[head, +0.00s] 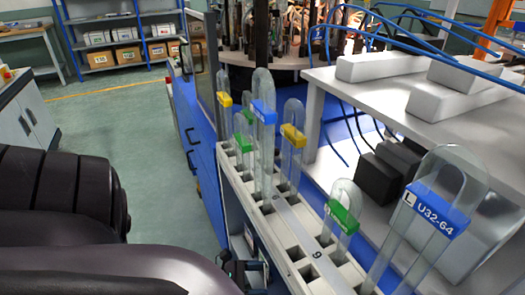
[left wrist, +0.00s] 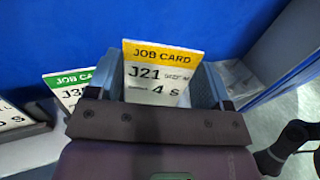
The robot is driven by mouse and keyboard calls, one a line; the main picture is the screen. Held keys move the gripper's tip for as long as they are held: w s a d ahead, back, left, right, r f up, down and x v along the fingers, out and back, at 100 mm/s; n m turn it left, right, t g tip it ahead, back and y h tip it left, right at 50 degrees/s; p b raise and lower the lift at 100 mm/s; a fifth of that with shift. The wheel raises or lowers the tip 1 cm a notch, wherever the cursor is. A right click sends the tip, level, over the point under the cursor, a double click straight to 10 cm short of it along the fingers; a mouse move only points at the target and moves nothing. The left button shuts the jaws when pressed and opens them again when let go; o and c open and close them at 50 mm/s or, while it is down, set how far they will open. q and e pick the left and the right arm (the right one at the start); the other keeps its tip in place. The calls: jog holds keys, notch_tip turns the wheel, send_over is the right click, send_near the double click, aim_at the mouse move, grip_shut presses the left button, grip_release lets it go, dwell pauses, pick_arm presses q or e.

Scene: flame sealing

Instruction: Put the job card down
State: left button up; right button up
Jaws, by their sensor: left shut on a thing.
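The job card (left wrist: 158,72), white with a yellow header and reading J21 and 4 S, stands upright between the two fingers of my left gripper (left wrist: 160,90) in the left wrist view. The gripper is shut on it. A green-headed job card (left wrist: 70,88) stands to the left, apart from the held one, with another white card (left wrist: 12,118) at the picture's edge. In the head view my left arm covers the lower left, and the held card cannot be made out clearly. My right gripper is not in view.
A pale rack (head: 283,222) holds several U-shaped glass tubes with blue, green and yellow labels. A large tube (head: 440,205) labelled U32-64 stands at the right. A white bench (head: 425,112) with grey blocks lies behind. Blue shelving (head: 120,45) stands far off; the green floor between is clear.

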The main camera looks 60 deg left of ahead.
pick_arm(q)
notch_tip(320, 180, down, 4)
jog(key=shift+r+b, duration=0.15)
jog(key=shift+b, duration=0.5)
jog(key=shift+f, duration=0.25)
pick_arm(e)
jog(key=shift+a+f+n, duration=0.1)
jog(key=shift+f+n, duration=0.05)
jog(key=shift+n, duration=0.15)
pick_arm(q)
jog(key=shift+f, duration=0.15)
jog(key=o, duration=0.9)
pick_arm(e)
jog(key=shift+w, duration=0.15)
